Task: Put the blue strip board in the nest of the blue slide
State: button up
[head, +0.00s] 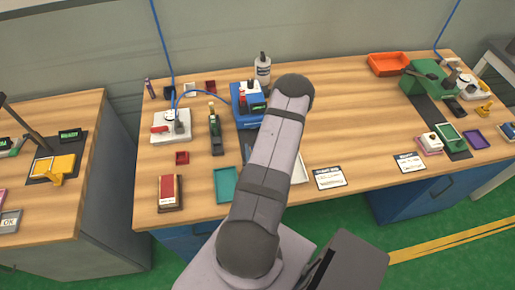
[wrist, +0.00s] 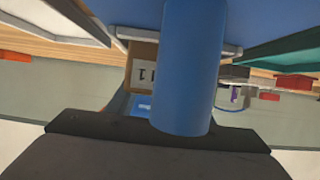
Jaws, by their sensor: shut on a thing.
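In the wrist view my dark gripper (wrist: 158,150) fills the bottom edge, and its fingertips are hidden. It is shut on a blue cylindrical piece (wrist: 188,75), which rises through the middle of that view. A broad blue surface (wrist: 255,15) lies behind its upper end. I cannot tell whether either is part of the strip board or of the slide. In the head view my arm hides the gripper and what it holds. A narrow dark blue sliver (head: 248,152) shows beside the arm, next to the blue machine (head: 246,108). The slide's nest is not clearly visible.
A teal tray (head: 228,186) lies left of my arm and a white tray (head: 301,168) right of it, partly hidden. A dark narrow device (head: 215,138) stands near the blue machine. The table's middle right is clear. A green machine (head: 425,78) stands at far right.

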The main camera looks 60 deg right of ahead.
jog(key=o, duration=1.1)
jog(key=shift+f, duration=0.1)
jog(key=shift+r, duration=0.25)
jog(key=shift+p+v, duration=0.9)
jog(key=shift+v, duration=2.8)
